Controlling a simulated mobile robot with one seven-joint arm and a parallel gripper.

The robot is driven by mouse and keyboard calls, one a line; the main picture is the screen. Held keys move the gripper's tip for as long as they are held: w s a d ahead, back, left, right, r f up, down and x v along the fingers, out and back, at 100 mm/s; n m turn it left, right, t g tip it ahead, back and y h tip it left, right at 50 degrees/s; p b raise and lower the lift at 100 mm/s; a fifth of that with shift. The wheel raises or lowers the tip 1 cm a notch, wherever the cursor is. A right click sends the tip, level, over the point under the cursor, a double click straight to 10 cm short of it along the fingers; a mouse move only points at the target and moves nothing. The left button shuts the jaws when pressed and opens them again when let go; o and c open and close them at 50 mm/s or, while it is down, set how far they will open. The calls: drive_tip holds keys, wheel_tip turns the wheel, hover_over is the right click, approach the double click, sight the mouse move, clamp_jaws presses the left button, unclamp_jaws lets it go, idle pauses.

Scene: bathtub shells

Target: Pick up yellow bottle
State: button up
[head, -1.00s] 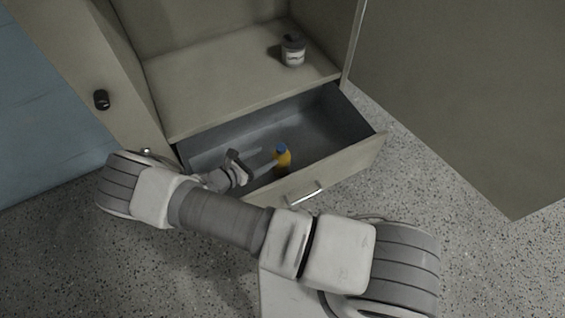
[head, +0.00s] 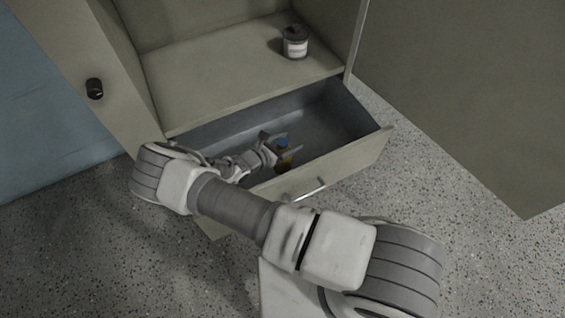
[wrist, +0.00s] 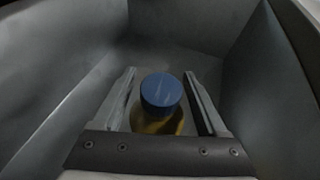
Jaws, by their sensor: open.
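The yellow bottle (head: 284,161) with a blue cap stands in the open drawer (head: 335,112), near its front wall. In the wrist view the bottle (wrist: 160,122) is upright between my two fingers, its blue cap facing the camera. My gripper (head: 282,143) is open, with one finger on each side of the bottle. A small gap shows between the bottle and each finger in the wrist view. The lower part of the bottle is hidden.
A dark-lidded jar (head: 295,43) stands on the cabinet shelf (head: 225,80) above the drawer. The drawer's front wall with a metal handle (head: 304,192) is close to my gripper. An open cabinet door (head: 460,90) is on the right. The rest of the drawer looks empty.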

drive_tip(key=shift+w+d, duration=0.1)
drive_tip(key=shift+w, duration=0.05)
drive_tip(key=shift+c, duration=0.3)
clamp_jaws()
idle(1.1)
